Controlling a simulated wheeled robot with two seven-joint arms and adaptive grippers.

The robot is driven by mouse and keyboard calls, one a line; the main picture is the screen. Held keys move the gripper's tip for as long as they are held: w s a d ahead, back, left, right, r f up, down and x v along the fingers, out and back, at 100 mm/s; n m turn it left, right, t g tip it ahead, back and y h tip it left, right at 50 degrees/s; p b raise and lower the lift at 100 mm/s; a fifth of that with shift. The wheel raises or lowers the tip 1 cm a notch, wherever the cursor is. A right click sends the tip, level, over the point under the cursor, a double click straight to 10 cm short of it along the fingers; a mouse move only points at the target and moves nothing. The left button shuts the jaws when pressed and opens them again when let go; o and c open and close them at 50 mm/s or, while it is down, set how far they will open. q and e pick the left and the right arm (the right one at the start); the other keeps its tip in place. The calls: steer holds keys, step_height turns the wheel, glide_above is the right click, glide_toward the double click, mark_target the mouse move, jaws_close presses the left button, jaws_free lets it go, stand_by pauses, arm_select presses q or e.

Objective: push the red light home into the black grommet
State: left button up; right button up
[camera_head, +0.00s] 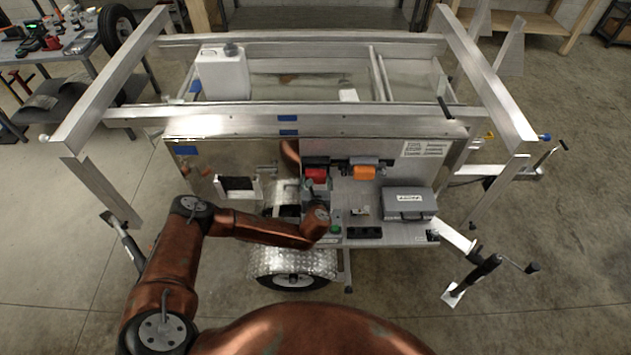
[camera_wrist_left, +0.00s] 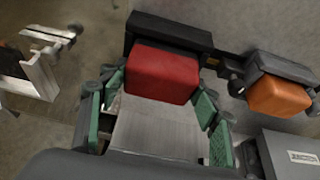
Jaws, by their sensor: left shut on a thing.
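The red light (camera_head: 316,175) is a small rounded red block in front of the black grommet (camera_head: 315,161) on the trailer's panel. In the left wrist view the red light (camera_wrist_left: 162,73) fills the space between my fingertips, and the black grommet (camera_wrist_left: 170,29) shows directly behind its far edge. The light looks touching or nearly touching the grommet; how deep it sits is hidden. My left gripper (camera_head: 314,188) is shut on the red light, with green finger pads on both sides of it (camera_wrist_left: 160,91). My right gripper is out of view.
An orange light (camera_head: 363,172) in a black mount stands just right of the red one. Below are a grey case (camera_head: 408,203), a dark tray (camera_head: 364,232) and a green-topped item (camera_head: 336,229) on a shelf. A fender and wheel (camera_head: 292,270) lie beneath my arm.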

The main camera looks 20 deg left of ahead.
arm_select(q)
steer(key=shift+w+a, duration=0.25)
steer(key=shift+w, duration=0.55)
steer(key=o, duration=1.3)
steer(key=shift+o, duration=0.2)
steer(key=v, duration=1.2)
steer(key=shift+f, duration=0.1)
steer(key=shift+c, duration=0.6)
